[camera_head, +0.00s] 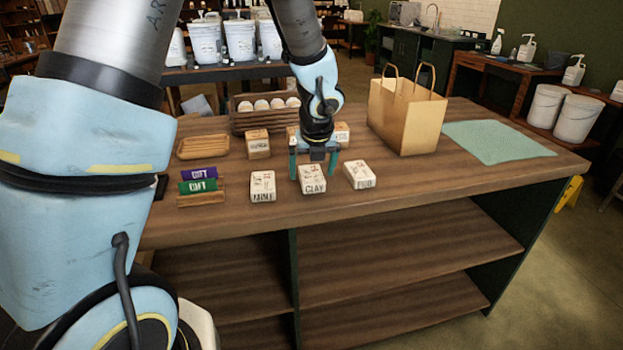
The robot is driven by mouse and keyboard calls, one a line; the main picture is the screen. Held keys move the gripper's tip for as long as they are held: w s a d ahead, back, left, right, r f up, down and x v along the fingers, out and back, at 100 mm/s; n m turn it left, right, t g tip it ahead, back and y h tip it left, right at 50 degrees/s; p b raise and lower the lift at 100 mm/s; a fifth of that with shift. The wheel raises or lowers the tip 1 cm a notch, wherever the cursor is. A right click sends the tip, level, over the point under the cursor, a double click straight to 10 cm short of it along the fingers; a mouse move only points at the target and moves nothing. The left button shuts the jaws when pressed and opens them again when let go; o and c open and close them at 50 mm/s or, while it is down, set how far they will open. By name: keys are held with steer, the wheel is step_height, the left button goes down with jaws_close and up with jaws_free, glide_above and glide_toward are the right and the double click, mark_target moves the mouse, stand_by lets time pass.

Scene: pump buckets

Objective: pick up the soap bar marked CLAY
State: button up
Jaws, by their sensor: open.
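The soap bar marked CLAY (312,186) is a pale wrapped block with dark print. It lies on the wooden table in the head view, the middle one of a front row of three. My gripper (314,174) points down with its teal fingers spread apart, above or just behind the CLAY bar. Whether the fingers straddle the bar or touch it, I cannot tell. Nothing shows between the fingers. My gripper partly hides the bars behind it.
A soap bar (263,187) stands close left and another (359,175) close right. Behind are a tan bar (257,144), a wooden crate (252,122) with round white items and a paper bag (405,112). Gift cards (198,187) sit left. A green mat (497,142) lies right; the front table edge is near.

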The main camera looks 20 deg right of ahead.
steer(key=shift+w+f, duration=0.2)
steer(key=shift+f, duration=0.25)
steer(key=c, duration=1.5)
